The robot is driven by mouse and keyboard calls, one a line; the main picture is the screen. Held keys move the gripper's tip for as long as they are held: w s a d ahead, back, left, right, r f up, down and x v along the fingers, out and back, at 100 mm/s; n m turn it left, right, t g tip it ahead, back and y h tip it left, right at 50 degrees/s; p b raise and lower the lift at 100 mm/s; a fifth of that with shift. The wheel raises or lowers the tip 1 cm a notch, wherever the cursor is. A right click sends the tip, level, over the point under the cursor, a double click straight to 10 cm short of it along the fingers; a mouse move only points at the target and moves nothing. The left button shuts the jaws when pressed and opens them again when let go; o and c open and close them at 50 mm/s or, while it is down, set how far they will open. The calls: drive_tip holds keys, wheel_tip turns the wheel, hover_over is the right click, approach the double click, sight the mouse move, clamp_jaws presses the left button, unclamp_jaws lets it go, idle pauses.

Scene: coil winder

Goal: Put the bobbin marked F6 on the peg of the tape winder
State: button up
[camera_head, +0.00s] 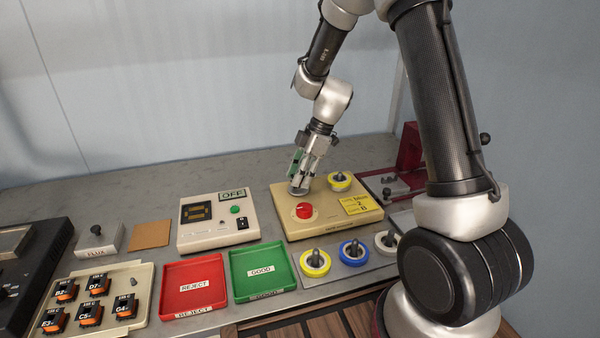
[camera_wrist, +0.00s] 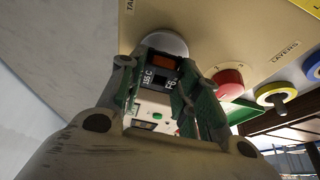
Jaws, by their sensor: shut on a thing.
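My gripper (camera_head: 301,172) is shut on a black and orange bobbin (camera_wrist: 158,76) over the left part of the tape winder. The bobbin's label reads 155 C and a mark that looks like F6, partly blurred. The tape winder (camera_head: 292,232) is a beige box with a red knob (camera_head: 304,211), a yellow tape roll (camera_head: 340,181) and a yellow label. A round grey disc (camera_head: 298,190) lies under my fingertips; it also shows behind the bobbin in the wrist view (camera_wrist: 172,42). The peg is hidden, so I cannot tell whether the bobbin is around it.
A beige tray (camera_head: 137,318) at lower left holds several bobbins. A red REJECT tray (camera_head: 190,273) and a green GOOD tray (camera_head: 276,287) sit in front. A tester (camera_head: 215,238) with an OFF display stands left of the winder. Tape rolls (camera_head: 316,262) stand before it.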

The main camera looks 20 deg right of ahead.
drive_tip(key=shift+f, duration=0.45)
drive_tip(key=o, duration=1.1)
drive_tip(key=v, duration=1.2)
